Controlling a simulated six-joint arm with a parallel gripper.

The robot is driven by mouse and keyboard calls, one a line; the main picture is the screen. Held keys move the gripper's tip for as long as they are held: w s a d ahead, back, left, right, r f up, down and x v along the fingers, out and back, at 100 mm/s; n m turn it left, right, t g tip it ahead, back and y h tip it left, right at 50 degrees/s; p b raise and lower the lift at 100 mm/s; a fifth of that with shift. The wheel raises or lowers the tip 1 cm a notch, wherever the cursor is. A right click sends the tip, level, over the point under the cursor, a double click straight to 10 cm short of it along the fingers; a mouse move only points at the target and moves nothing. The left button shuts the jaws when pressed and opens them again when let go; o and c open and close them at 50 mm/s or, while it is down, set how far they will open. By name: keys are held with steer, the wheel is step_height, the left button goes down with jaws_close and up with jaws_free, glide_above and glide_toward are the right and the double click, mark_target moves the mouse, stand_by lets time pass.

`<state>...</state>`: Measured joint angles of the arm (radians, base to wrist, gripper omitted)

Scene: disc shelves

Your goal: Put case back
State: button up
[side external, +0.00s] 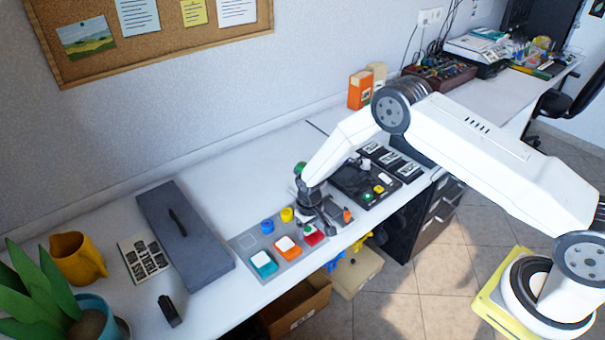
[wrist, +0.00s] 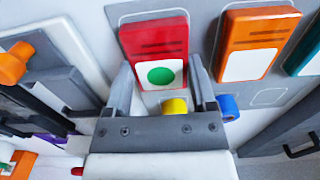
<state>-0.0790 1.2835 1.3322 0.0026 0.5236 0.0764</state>
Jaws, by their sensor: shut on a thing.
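A red case (wrist: 154,38) with a white label and green dot is at my gripper's fingertips in the wrist view. In the side view the red case (side external: 314,235) is at the grey board (side external: 240,247), by the orange case (side external: 288,247). My gripper (wrist: 163,75) is shut on the red case, with a finger along each side. In the side view my gripper (side external: 316,219) is low over the board's right part and hides some of it. I cannot tell whether the case touches the board.
A teal case (side external: 263,263) stands left of the orange one. Blue (side external: 267,226) and yellow (side external: 287,214) round pieces are behind the cases. A dark panel (side external: 363,183) lies to the right, a long grey box (side external: 184,238) to the left.

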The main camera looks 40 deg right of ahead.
mark_target(309, 230)
steer(key=shift+f, duration=0.1)
steer(key=o, duration=1.3)
step_height(309, 230, up, 12)
stand_by(0.6)
